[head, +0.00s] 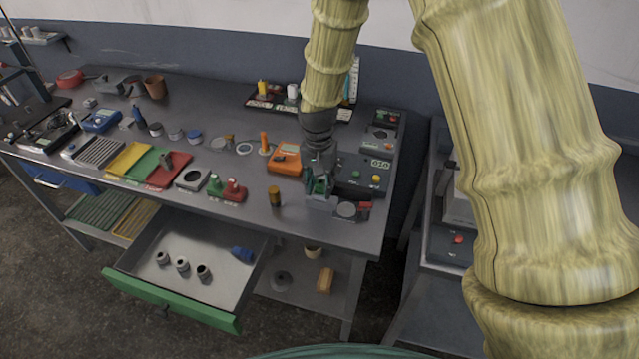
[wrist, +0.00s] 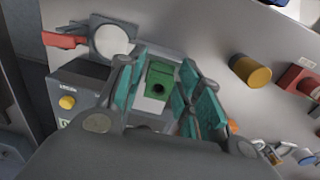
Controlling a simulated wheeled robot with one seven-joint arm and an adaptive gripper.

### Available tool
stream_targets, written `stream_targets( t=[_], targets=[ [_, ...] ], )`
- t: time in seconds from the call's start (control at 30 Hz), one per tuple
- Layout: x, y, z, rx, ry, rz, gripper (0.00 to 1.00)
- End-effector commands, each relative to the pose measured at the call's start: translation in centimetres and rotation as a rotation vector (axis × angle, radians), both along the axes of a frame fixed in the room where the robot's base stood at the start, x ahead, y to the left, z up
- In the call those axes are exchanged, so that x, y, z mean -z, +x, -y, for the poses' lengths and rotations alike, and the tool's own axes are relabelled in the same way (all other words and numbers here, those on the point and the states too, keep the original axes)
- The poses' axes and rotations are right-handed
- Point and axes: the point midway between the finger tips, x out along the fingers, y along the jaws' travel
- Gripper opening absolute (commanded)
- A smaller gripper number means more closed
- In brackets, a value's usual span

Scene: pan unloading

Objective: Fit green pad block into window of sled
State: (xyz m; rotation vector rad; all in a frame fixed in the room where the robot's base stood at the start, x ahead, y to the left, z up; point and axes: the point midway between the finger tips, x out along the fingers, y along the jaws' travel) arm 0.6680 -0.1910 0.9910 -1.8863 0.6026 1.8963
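The green pad block (wrist: 160,78) has a dark round hole or knob facing the camera. In the wrist view it lies between the two teal-padded fingers of my gripper (wrist: 165,70), with narrow gaps at its sides. My gripper looks open around it. A pale grey piece under and around the block (wrist: 150,106) looks like the sled; it also shows below my gripper in the head view (head: 319,204). Its window is not clearly visible, and I cannot tell whether the block is seated. In the head view my gripper (head: 319,192) hides the block.
A round grey disc (head: 346,210) with a red handle stands close by, with a control box (head: 362,172) behind. A brown-yellow cylinder (head: 274,196) and a red knobbed block (head: 234,192) stand to the left. The green-fronted drawer (head: 168,302) is open below.

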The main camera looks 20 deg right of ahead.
Motion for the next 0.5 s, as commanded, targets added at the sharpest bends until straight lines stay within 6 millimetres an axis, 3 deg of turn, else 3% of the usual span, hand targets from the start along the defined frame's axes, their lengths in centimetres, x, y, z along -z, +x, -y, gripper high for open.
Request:
stream_targets(
  t=[0.5],
  targets=[
    [-0.88, 0.05, -0.01, 0.0, 0.0, 0.001, 0.51]
  ],
)
